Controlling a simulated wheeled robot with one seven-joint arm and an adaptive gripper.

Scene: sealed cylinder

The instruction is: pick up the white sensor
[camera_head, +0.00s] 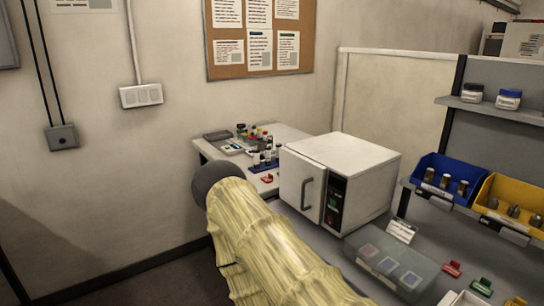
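I cannot make out a white sensor for certain in the head view. My arm, in a wrinkled pale yellow sleeve with a dark rounded end, reaches up from the bottom centre and hides part of the bench and floor. My gripper's fingers do not show.
A white box-shaped appliance (366,165) with a shut door stands on the grey bench. Behind it, a side table (293,132) holds small vials. At right are a clear-lidded case (390,268), a blue bin (429,168), a yellow bin (492,190), and red (452,268) and green clips (482,286).

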